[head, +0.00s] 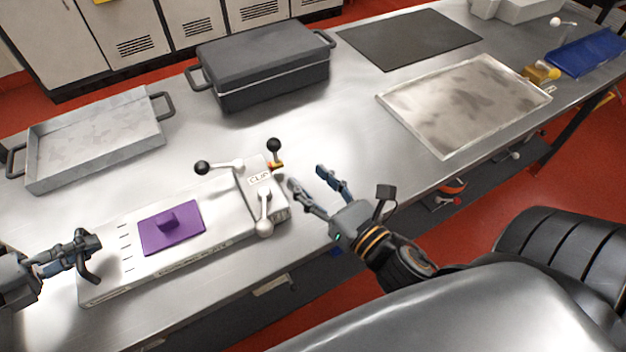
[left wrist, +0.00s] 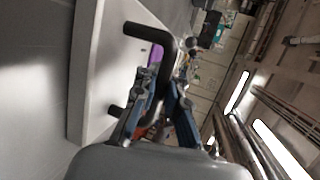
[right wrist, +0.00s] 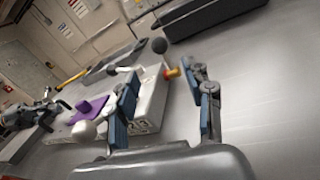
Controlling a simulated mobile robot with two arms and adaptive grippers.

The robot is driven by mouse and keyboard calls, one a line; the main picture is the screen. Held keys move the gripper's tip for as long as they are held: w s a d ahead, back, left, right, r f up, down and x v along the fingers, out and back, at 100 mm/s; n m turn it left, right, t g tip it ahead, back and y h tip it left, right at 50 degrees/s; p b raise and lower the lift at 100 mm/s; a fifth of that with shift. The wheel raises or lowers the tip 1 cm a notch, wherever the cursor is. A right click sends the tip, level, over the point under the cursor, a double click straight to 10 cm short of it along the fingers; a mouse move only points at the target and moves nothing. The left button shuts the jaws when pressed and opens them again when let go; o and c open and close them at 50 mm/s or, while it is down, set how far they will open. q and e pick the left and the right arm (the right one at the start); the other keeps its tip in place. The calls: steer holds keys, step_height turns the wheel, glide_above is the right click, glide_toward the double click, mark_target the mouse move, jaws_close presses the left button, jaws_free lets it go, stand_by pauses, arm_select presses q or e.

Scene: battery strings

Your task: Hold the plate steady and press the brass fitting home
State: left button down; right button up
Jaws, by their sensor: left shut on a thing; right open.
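The plate (head: 110,285) is a long, pale metal slab lying on the steel bench, with a purple block (head: 172,228) on top and levers at its right end. My left gripper (head: 88,245) is shut on the black handle (left wrist: 165,38) at the plate's left end. The brass fitting (head: 277,165) sticks out of the plate's right end, beside a black knob; it also shows in the right wrist view (right wrist: 172,73). How deep it sits is unclear. My right gripper (head: 306,177) is open and empty, just right of that end, its fingers apart from the fitting.
A white-knobbed lever (head: 264,212) and a black-knobbed lever (head: 203,168) stand on the plate near the fitting. A dark lidded box (head: 262,70) and a grey tray (head: 90,125) stand behind. A stained sheet (head: 465,100) lies right; bare bench lies between.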

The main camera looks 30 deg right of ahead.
arm_select(q)
steer(key=shift+s+a+f, duration=0.1)
steer(key=shift+f, duration=0.3)
steer(key=c, duration=1.6)
jaws_free()
steer(key=shift+o, duration=1.4)
arm_select(e)
steer(key=shift+w+a, duration=0.1)
steer(key=shift+a, duration=0.05)
arm_select(q)
steer(key=shift+a+r, duration=0.1)
steer(key=shift+r, duration=0.05)
steer(key=shift+r, duration=0.1)
steer(key=v, duration=1.2)
